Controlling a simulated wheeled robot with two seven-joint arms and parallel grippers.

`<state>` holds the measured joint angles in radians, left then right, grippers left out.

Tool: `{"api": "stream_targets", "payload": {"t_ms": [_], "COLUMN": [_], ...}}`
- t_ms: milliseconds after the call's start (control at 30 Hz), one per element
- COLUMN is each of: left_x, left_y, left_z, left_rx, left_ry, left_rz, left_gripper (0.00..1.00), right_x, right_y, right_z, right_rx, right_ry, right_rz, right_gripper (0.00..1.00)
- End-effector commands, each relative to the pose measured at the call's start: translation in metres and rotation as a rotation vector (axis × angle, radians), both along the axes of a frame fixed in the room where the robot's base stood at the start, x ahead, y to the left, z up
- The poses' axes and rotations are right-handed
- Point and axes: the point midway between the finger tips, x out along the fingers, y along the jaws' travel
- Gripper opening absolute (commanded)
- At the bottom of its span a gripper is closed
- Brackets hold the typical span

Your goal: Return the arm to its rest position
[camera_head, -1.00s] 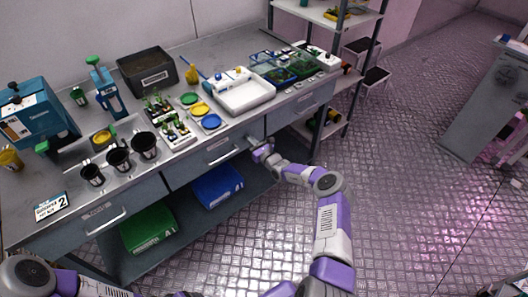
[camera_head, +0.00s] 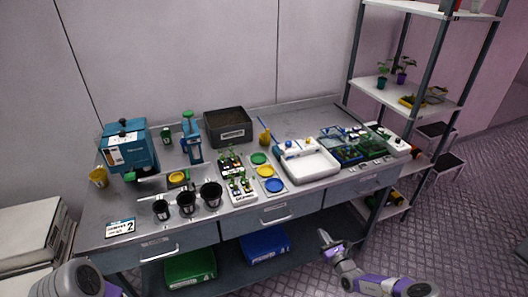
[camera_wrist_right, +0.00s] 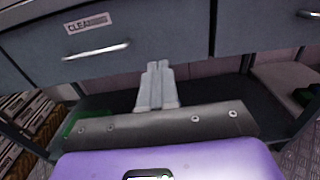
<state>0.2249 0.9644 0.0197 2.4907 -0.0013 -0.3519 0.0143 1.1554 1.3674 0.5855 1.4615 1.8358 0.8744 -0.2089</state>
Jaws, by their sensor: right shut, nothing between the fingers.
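My right arm is purple and grey. Its gripper (camera_head: 324,238) shows in the head view in front of the workbench, low by the drawers and apart from them. In the right wrist view the two grey fingers of my right gripper (camera_wrist_right: 155,72) lie together, with nothing between them, below a grey drawer front (camera_wrist_right: 150,30). A part of my left arm (camera_head: 78,281) shows at the lower left of the head view. My left gripper is outside the frame.
The workbench (camera_head: 318,118) carries cups, trays, plant boxes and a blue machine (camera_head: 128,148). A green bin (camera_head: 190,268) and a blue bin (camera_head: 264,246) stand on its lower shelf. A shelf rack (camera_head: 428,97) stands at the right.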

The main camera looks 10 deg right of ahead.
Motion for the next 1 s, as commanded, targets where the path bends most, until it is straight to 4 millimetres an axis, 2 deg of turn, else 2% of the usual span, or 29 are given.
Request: {"api": "stream_targets", "payload": {"t_ms": [67, 167, 267, 333, 400, 467, 500, 567, 600, 700, 800, 900, 1000], "left_x": [0.000, 0.000, 0.000, 0.000, 0.000, 0.000, 0.000, 0.000, 0.000, 0.000, 0.000, 0.000, 0.000], "left_y": [0.000, 0.000, 0.000, 0.000, 0.000, 0.000, 0.000, 0.000, 0.000, 0.000, 0.000, 0.000, 0.000], "left_z": [0.000, 0.000, 0.000, 0.000, 0.000, 0.000, 0.000, 0.000, 0.000, 0.000, 0.000, 0.000, 0.000], "left_rx": [0.000, 0.000, 0.000, 0.000, 0.000, 0.000, 0.000, 0.000, 0.000, 0.000, 0.000, 0.000, 0.000], "left_ry": [0.000, 0.000, 0.000, 0.000, 0.000, 0.000, 0.000, 0.000, 0.000, 0.000, 0.000, 0.000, 0.000], "left_rz": [0.000, 0.000, 0.000, 0.000, 0.000, 0.000, 0.000, 0.000, 0.000, 0.000, 0.000, 0.000, 0.000], "left_gripper": [0.74, 0.74, 0.74, 0.74, 0.74, 0.74, 0.74, 0.74, 0.74, 0.74, 0.74, 0.74, 0.74], "right_x": [0.000, 0.001, -0.004, -0.015, -0.035, -0.060, -0.079, -0.113, -0.138, -0.196, -0.243, -0.277, -0.296], "right_y": [0.003, 0.025, 0.075, 0.122, 0.172, 0.211, 0.234, 0.264, 0.280, 0.301, 0.303, 0.296, 0.290], "right_z": [0.000, -0.002, -0.008, -0.015, -0.025, -0.034, -0.041, -0.050, -0.057, -0.071, -0.078, -0.078, -0.072], "right_rx": [-0.002, -0.021, -0.070, -0.129, -0.211, -0.294, -0.358, -0.473, -0.560, -0.797, -1.051, -1.307, -1.535], "right_ry": [0.003, 0.021, 0.067, 0.114, 0.164, 0.207, 0.234, 0.268, 0.287, 0.303, 0.272, 0.188, 0.063], "right_rz": [0.008, 0.071, 0.222, 0.374, 0.548, 0.701, 0.805, 0.970, 1.079, 1.325, 1.528, 1.683, 1.779], "right_gripper": [0.00, 0.00, 0.00, 0.00, 0.00, 0.00, 0.00, 0.00, 0.00, 0.00, 0.00, 0.00, 0.00]}}
